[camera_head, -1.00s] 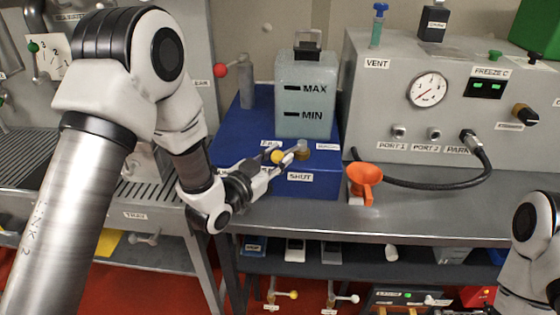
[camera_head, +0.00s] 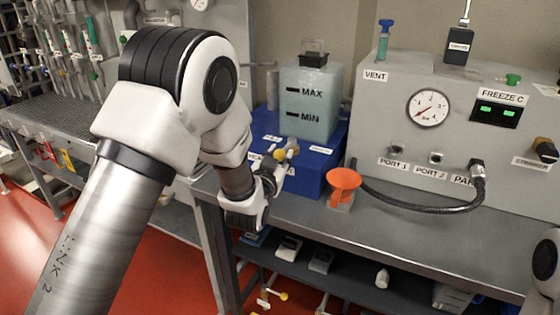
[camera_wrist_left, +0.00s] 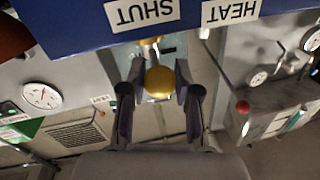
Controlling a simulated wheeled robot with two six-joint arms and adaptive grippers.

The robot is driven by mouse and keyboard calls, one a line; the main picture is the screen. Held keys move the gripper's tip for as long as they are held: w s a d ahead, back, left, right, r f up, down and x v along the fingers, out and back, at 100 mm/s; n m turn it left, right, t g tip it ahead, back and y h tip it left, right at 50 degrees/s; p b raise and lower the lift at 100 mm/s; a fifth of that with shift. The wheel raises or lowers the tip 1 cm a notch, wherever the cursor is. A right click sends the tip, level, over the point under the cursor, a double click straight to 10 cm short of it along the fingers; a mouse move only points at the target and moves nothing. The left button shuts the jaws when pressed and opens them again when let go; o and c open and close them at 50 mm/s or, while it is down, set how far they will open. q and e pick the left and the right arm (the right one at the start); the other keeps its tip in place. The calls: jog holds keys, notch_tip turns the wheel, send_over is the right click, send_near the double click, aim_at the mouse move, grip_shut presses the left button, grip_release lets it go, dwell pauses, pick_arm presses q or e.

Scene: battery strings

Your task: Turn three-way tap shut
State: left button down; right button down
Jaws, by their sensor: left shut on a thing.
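The three-way tap sits on the blue box (camera_head: 305,182) at the foot of the MAX/MIN tank. Its yellow knob (camera_head: 280,155) shows beside my left gripper (camera_head: 276,170). In the left wrist view the knob (camera_wrist_left: 159,82) lies between the two fingers of the left gripper (camera_wrist_left: 159,92), which is shut on it. The SHUT label (camera_wrist_left: 143,10) is close beyond the knob, slightly left of it, and the HEAT label (camera_wrist_left: 231,10) is farther right. The tap body is mostly hidden. Only a link of my right arm shows at the lower right; its gripper is out of view.
The translucent tank (camera_head: 309,102) stands on the blue box behind the tap. An orange funnel (camera_head: 343,182) stands to the right. A black hose (camera_head: 430,205) runs from the grey gauge panel (camera_head: 400,125). The bench front (camera_head: 440,235) is clear.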

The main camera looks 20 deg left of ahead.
pick_arm(q)
jog(key=shift+d+r+y, duration=0.1)
jog(key=shift+r+y, duration=0.1)
jog(key=shift+y, duration=0.1)
jog(key=shift+w, duration=0.1)
jog(key=c, duration=0.8)
grip_release()
jog(key=shift+f, duration=0.1)
jog(key=s, duration=0.8)
jog(key=s+d, duration=0.1)
jog(key=s, duration=0.3)
jog(key=shift+d, duration=0.1)
jog(key=shift+f, duration=0.1)
